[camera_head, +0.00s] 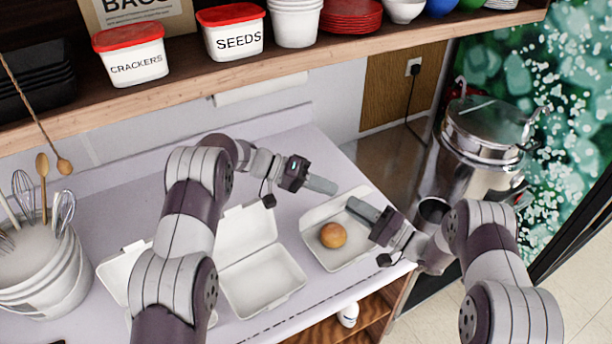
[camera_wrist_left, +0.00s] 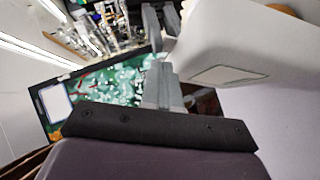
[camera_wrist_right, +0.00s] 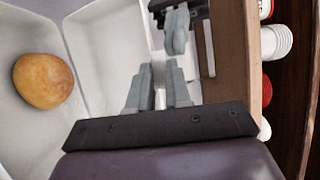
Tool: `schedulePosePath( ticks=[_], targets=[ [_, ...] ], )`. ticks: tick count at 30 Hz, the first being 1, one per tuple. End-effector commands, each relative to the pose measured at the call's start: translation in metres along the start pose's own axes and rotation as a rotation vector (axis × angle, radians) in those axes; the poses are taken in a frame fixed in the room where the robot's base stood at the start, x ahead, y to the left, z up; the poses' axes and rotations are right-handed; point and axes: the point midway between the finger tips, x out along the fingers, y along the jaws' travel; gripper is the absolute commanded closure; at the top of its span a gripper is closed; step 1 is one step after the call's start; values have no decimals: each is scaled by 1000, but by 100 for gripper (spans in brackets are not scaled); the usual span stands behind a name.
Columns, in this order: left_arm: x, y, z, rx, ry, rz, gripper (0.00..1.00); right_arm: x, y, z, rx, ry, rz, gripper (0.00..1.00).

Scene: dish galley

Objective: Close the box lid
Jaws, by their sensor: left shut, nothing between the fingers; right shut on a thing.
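A white clamshell box (camera_head: 312,222) stands open on the counter with a round bun (camera_head: 333,235) in it. Its lid (camera_wrist_right: 105,45) is open beside the bun's half in the right wrist view. The left wrist view shows a pale lid outer face (camera_wrist_left: 200,35), tilted up, with a rectangular recess. My right gripper (camera_head: 362,208) is shut on the lid's edge, seen between the fingers in its wrist view (camera_wrist_right: 158,85). My left gripper (camera_head: 322,185) is shut and empty, behind the box and close to the right gripper. How far the lid is tilted is hard to tell.
Another open white box (camera_head: 265,285) stands to the left, partly behind my left arm. A bucket of utensils (camera_head: 40,270) is at far left. A steel pot (camera_head: 485,130) stands at right. A shelf (camera_head: 200,85) with tubs hangs above the counter. The counter behind the boxes is clear.

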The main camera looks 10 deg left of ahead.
Motion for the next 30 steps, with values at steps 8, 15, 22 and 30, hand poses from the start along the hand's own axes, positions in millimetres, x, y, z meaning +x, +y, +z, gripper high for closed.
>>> schedulePosePath(
  ticks=[8, 15, 22, 30],
  targets=[
    [18, 0, 19, 0, 1, -1, 100, 0, 0, 0, 0, 0, 0, 100],
    [19, 0, 20, 1, 2, -1, 100, 0, 0, 0, 0, 0, 0, 100],
    [27, 1, 28, -1, -1, 1, 100, 0, 0, 0, 0, 0, 0, 100],
    [35, 1, 36, -4, -9, 4, 100, 2, -2, -1, -6, -3, -4, 100]
  ],
)
